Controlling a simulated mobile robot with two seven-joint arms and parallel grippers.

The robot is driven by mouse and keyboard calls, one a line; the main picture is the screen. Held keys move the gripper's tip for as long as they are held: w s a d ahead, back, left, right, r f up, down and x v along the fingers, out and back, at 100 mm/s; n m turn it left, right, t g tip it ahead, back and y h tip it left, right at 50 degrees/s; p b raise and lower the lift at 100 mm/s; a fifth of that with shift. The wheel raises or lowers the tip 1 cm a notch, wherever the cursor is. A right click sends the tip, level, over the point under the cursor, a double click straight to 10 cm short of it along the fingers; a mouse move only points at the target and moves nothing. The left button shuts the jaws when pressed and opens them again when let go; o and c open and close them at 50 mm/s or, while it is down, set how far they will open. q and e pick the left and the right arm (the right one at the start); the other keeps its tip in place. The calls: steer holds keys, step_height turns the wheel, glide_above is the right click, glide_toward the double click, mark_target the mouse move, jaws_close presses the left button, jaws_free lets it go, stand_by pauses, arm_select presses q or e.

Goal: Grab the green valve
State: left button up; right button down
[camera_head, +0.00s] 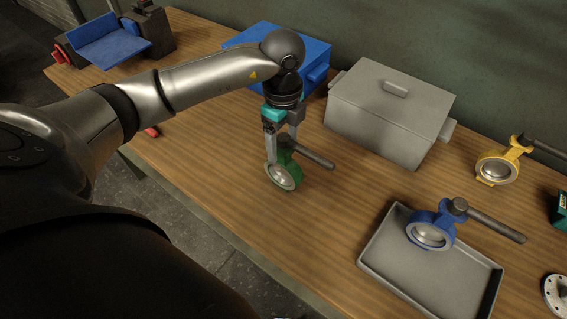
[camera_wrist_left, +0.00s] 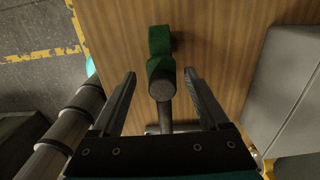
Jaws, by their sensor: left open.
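The green valve (camera_head: 285,175) stands on the wooden table below my left gripper in the head view. It has a round ring body with a grey disc and a dark grey handle pointing right. My left gripper (camera_head: 282,157) points down with its open fingers on either side of the valve's upper part. In the left wrist view the green valve (camera_wrist_left: 160,60) lies between and beyond the two spread fingertips of the left gripper (camera_wrist_left: 160,75). The handle's round end cap shows in the middle. Whether the fingers touch the valve is not clear. My right gripper is not in view.
A blue valve (camera_head: 430,232) lies in a grey tray (camera_head: 375,262) at the right. A yellow valve (camera_head: 496,168) is farther back. A grey lidded box (camera_head: 375,125) and a blue box (camera_head: 316,52) stand behind the gripper. Table left of the tray is clear.

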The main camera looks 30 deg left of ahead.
mark_target(285, 161)
arm_select(q)
step_height(285, 161, down, 4)
steer(key=shift+w+f, duration=0.15)
steer(key=shift+f, duration=0.1)
jaws_close()
stand_by(0.6)
stand_by(0.7)
steer(key=shift+w+r, duration=0.15)
steer(key=shift+r, duration=0.05)
